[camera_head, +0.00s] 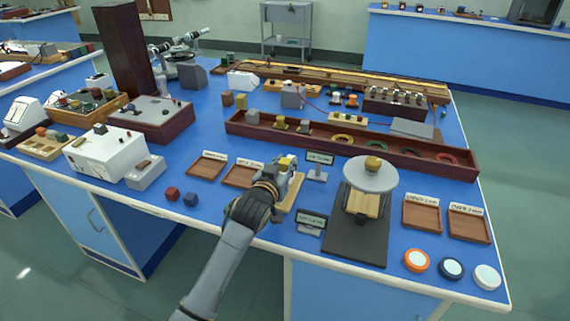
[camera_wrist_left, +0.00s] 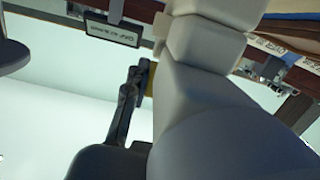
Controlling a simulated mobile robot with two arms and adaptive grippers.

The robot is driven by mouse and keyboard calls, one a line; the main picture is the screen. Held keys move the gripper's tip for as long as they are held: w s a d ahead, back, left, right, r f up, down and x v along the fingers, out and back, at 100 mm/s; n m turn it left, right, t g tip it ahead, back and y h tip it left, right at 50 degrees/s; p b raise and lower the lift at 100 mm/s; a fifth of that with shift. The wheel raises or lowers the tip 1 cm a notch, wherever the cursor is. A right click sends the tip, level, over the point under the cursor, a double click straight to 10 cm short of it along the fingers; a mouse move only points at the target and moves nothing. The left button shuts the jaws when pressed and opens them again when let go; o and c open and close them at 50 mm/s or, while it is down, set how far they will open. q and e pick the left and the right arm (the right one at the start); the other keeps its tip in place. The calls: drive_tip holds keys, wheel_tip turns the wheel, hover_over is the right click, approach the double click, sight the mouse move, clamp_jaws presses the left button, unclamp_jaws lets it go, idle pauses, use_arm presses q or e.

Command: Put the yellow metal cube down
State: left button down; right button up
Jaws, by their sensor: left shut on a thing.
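My left gripper (camera_head: 279,171) reaches over the blue bench and is shut on the yellow metal cube (camera_head: 287,162), which shows at its tip. The cube is held just above or at a small wooden stand with a pale block (camera_head: 294,188); I cannot tell whether it touches. In the left wrist view, a dark finger (camera_wrist_left: 130,98) shows, with a sliver of yellow (camera_wrist_left: 150,78) beside it. Most of the cube is hidden there by a large grey shape. My right gripper is in neither view.
Wooden trays (camera_head: 207,166) lie left of the gripper, and others (camera_head: 421,214) lie right. A round grey pan (camera_head: 371,174) with a golden object on it stands close right. A small label display (camera_head: 312,222) sits in front. A long wooden trough (camera_head: 380,150) runs behind.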

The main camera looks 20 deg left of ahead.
use_arm(q)
drive_tip(key=shift+s+f, duration=0.1)
drive_tip(key=shift+f, duration=0.6)
drive_tip(key=c, duration=1.1)
unclamp_jaws()
drive_tip(key=shift+d+f, duration=0.1)
drive_tip(key=shift+f, duration=0.1)
drive_tip(key=shift+c, duration=0.2)
drive_tip(key=shift+o, duration=0.2)
drive_tip(key=shift+r, duration=0.35)
drive_tip(key=shift+s+r, duration=0.15)
drive_tip(key=shift+r, duration=0.05)
drive_tip(key=s+r, duration=0.2)
drive_tip(key=s, duration=0.9)
drive_tip(key=shift+s+a+r, duration=0.25)
drive_tip(key=shift+a, duration=0.05)
